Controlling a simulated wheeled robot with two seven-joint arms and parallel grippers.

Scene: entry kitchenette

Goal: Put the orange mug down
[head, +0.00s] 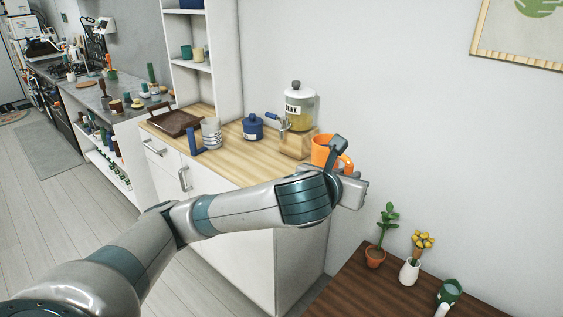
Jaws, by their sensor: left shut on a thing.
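The orange mug (322,150) is at the right end of the wooden counter (228,165) in the head view, with its handle toward the right. My left gripper (343,158) is at the mug's right side and is shut on it. The gripper and wrist hide the mug's lower part, so I cannot tell whether its base touches the counter. My right gripper is not in view.
A drink dispenser (299,108) on a wooden block (295,144) stands just left of the mug. A blue lidded pot (253,128), a grey ribbed cup (211,134) and a brown tray (173,122) stand farther left. Potted plants (375,255) stand on a dark table (345,290).

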